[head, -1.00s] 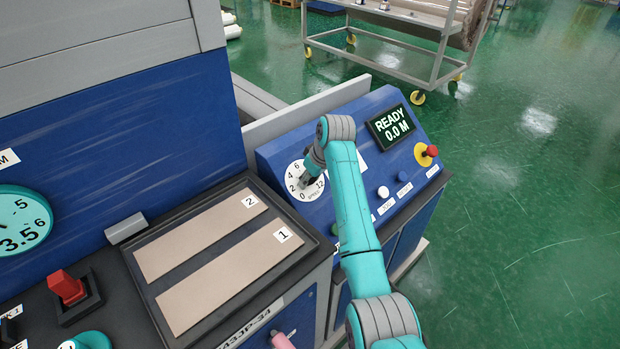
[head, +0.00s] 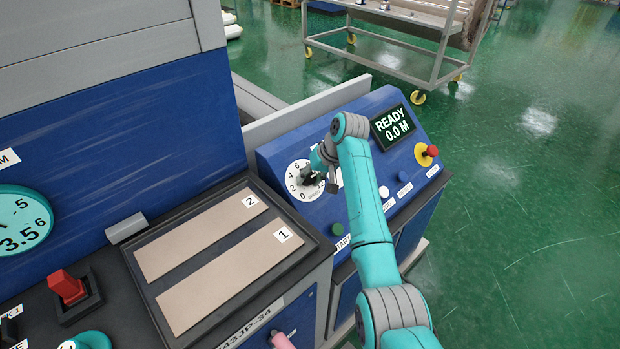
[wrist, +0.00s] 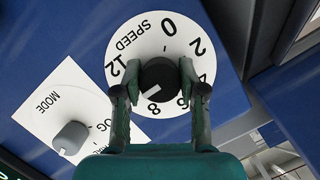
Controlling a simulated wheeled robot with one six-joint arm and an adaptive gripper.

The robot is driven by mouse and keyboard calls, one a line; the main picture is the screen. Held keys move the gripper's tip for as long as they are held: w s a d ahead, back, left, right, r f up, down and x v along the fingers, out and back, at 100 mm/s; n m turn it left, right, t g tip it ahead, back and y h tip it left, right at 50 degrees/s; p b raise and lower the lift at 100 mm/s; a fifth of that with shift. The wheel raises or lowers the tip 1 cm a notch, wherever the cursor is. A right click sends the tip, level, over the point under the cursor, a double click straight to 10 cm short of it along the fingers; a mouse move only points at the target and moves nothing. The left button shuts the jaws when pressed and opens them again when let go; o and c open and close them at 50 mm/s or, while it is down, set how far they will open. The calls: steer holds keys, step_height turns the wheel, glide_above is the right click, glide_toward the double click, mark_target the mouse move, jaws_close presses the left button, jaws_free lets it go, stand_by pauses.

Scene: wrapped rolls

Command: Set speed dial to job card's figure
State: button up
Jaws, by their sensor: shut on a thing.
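The speed dial (head: 293,189) is a round white plate with black figures on the blue sloped panel. It fills the middle of the wrist view (wrist: 145,55), with 0, 2, 8 and 12 readable. Its black knob (wrist: 160,76) sits at the centre, with a small pale mark on its lower side towards the 8. My gripper (wrist: 158,88) is shut on the knob, one finger on each side. The fingers cover part of the scale. In the head view my gripper (head: 316,179) hides the dial's right side. I cannot make out a job card.
The mode dial (wrist: 70,138) sits beside the speed dial. The panel also has a screen (head: 393,127) reading READY 0.0 M, a green start button (head: 338,229), a white button (head: 384,192) and a red emergency stop (head: 432,151). A tray (head: 137,268) with two strips lies left.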

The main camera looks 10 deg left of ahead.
stand_by(0.4)
steer(key=o, duration=1.1)
steer(key=shift+o, duration=0.2)
steer(key=v, duration=1.2)
steer(key=shift+d, duration=0.1)
